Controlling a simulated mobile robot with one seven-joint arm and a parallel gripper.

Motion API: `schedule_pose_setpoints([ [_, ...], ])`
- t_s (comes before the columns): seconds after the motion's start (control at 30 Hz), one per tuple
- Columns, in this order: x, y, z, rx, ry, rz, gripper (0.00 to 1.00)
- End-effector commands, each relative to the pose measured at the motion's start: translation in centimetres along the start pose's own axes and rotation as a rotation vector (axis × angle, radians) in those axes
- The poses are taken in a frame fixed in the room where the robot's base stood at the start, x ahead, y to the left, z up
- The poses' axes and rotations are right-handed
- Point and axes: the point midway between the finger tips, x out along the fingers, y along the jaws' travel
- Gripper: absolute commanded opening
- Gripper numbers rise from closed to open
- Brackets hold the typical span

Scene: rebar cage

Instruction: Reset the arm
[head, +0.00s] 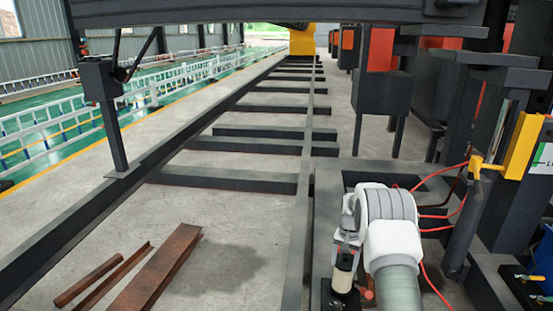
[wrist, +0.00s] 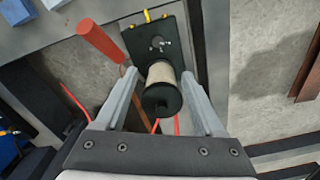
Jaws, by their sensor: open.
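My gripper (wrist: 161,76) is open and points down, its two grey fingers spread to either side of a cylinder (wrist: 163,92) with a beige body and black top. The cylinder stands on a black plate (wrist: 135,41). Gaps show between fingers and cylinder, but I cannot tell how far down the fingers reach. In the head view my gripper (head: 347,247) is at the lower right, partly hidden by my arm, with the beige cylinder (head: 343,283) just below it.
A red handle (wrist: 98,40) lies close beside the left finger. Red cables (head: 440,215) and a yellow bracket (head: 487,165) are right of my arm. Dark steel beams (head: 230,178) cross the floor. Rusty steel pieces (head: 160,268) lie at lower left. A dark beam (head: 270,12) spans overhead.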

Motion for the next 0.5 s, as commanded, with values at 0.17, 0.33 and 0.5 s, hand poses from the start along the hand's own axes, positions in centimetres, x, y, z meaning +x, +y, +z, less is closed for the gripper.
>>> schedule_pose_setpoints([
  [0.17, -6.4, -0.7, 1.0, -0.041, 0.039, -0.018, 0.71],
  [0.33, -12.1, -1.1, 2.8, -0.084, 0.076, -0.034, 0.71],
  [0.5, -17.4, -1.0, 5.2, -0.128, 0.111, -0.049, 0.71],
])
